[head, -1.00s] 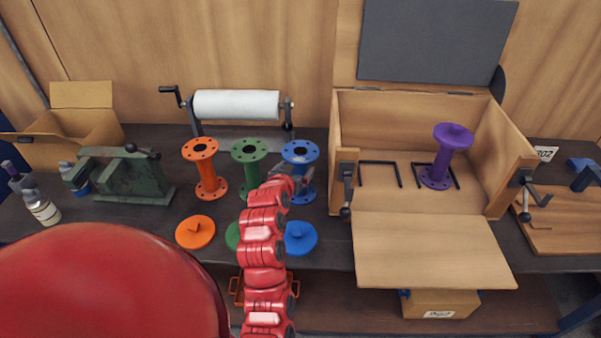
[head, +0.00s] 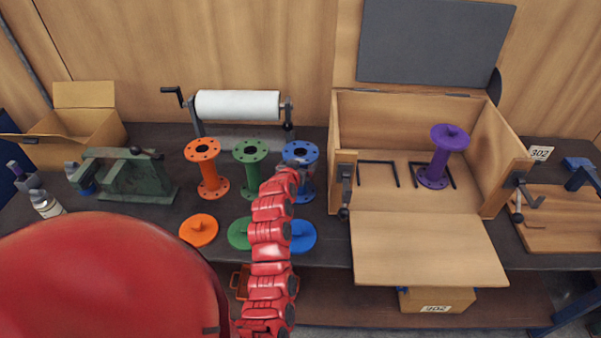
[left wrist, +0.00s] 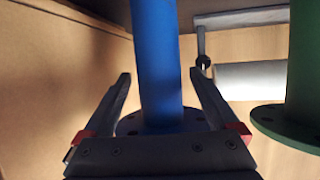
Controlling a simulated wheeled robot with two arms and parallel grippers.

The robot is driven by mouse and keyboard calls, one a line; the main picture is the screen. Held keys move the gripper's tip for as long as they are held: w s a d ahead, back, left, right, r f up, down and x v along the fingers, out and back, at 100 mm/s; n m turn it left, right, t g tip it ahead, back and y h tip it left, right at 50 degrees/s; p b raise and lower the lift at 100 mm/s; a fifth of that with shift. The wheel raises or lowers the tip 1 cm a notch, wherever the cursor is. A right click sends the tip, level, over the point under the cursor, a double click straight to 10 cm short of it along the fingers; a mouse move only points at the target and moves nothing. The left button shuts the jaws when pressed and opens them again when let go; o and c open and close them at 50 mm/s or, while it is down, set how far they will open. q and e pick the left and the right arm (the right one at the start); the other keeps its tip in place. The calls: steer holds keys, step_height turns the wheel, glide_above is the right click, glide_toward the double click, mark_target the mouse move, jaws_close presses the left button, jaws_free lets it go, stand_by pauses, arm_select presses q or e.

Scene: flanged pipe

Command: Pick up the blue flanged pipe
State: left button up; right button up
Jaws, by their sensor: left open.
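The blue flanged pipe (head: 312,154) stands upright on the dark bench, right of the green pipe. My left gripper (head: 292,170) is at its near side and hides part of its tube in the head view. In the left wrist view the blue pipe (left wrist: 157,60) shows between the two open fingers of the left gripper (left wrist: 160,76). One finger is on each side of the tube, with visible gaps. A blue flange shows behind the gripper's body. My right gripper is not in view.
Green (head: 250,150) and orange (head: 202,150) flanged pipes stand to the left. Orange (head: 199,230), green (head: 238,234) and blue (head: 302,237) lids lie in front. An open wooden crate (head: 430,255) with a purple pipe (head: 440,160) stands right. A paper roll (head: 237,104) is behind.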

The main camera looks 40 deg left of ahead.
arm_select(q)
jaws_close()
stand_by(0.3)
steer(key=shift+w+r, duration=0.1)
steer(key=shift+r, duration=0.1)
